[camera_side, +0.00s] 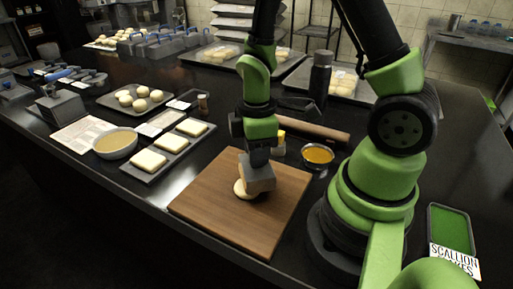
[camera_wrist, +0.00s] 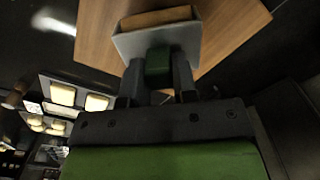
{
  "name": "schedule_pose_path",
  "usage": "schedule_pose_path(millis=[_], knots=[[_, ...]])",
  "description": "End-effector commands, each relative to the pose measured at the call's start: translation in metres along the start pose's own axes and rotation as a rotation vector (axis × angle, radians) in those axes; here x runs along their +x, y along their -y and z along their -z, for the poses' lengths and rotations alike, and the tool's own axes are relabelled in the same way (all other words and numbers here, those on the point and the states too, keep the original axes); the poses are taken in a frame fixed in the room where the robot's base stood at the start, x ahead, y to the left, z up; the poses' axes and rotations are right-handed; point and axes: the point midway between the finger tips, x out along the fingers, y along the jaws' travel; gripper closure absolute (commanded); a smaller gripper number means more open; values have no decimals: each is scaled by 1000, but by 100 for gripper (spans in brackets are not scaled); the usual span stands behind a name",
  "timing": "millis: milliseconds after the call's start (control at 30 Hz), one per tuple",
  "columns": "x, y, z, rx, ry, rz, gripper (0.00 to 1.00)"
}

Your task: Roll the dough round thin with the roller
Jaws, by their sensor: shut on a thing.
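A pale dough round (camera_side: 243,190) lies on the wooden board (camera_side: 210,205), partly covered by the tool above it. My gripper (camera_side: 259,156) is shut on a grey block-like tool (camera_side: 260,176) over the board's middle. In the wrist view, my gripper (camera_wrist: 158,85) grips the tool's dark green handle (camera_wrist: 158,64); its grey body (camera_wrist: 128,42) has a tan wooden-looking part. The tool appears to touch or sit just above the dough; I cannot tell which. The dough is hidden in the wrist view. A brown wooden rolling pin (camera_side: 318,133) lies behind the board, apart from my gripper.
A bowl of orange liquid (camera_side: 317,155) stands right of the board, near a dark bottle (camera_side: 320,76). At left are a bowl of pale liquid (camera_side: 115,143), a tray of pale slabs (camera_side: 150,177) and a tray of dough balls (camera_side: 118,106). The board's front is clear.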

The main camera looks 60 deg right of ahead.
Motion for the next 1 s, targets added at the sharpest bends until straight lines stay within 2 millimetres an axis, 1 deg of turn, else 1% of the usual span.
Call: schedule_pose_path(millis=[367, 1000], knots=[[0, 0, 0, 0, 0, -1, 94], [8, 0, 0, 0, 0, 0, 94]])
